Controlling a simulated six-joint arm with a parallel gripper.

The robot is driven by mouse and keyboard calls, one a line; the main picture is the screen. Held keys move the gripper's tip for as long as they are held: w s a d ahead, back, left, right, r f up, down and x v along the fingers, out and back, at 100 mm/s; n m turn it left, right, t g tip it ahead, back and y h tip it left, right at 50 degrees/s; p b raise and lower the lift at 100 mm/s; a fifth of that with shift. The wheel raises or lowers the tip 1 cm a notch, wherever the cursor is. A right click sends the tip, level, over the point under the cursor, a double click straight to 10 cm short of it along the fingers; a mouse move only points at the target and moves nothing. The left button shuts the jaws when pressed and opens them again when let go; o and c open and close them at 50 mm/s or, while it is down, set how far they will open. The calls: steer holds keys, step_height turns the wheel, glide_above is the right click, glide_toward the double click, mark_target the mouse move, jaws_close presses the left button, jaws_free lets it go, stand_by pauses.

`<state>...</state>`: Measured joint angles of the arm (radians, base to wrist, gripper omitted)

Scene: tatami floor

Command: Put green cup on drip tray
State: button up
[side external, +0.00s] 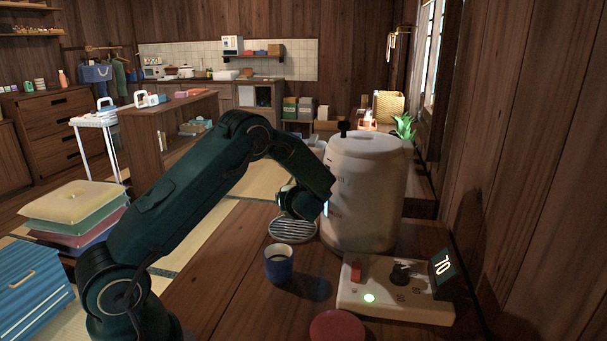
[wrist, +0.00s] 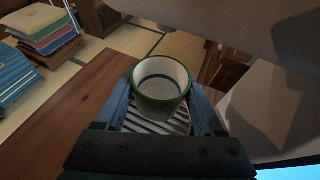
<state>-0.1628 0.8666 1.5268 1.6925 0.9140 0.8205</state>
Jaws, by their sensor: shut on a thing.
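The green cup (wrist: 161,107), with a white inside, sits upright between the two fingers of my gripper (wrist: 162,92) in the wrist view. The fingers are shut on its sides. In the side view my gripper (side external: 290,200) is low beside the white dispenser, and my own arm mostly hides the cup. The drip tray (side external: 292,233) is round with pale slats and lies at the dispenser's foot, under my gripper. Its slats (wrist: 150,126) also show below the cup in the wrist view. I cannot tell whether the cup touches the tray.
The big white dispenser (side external: 366,190) stands close to the right of my gripper. A blue cup (side external: 278,264) stands in front of the tray. A control panel (side external: 390,295) with a green light and a red round thing (side external: 336,326) are nearer. The wooden table (side external: 215,270) is clear at left.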

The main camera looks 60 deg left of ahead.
steer(key=shift+f, duration=1.9)
steer(key=o, duration=1.4)
steer(key=shift+f, duration=0.1)
steer(key=shift+o, duration=0.2)
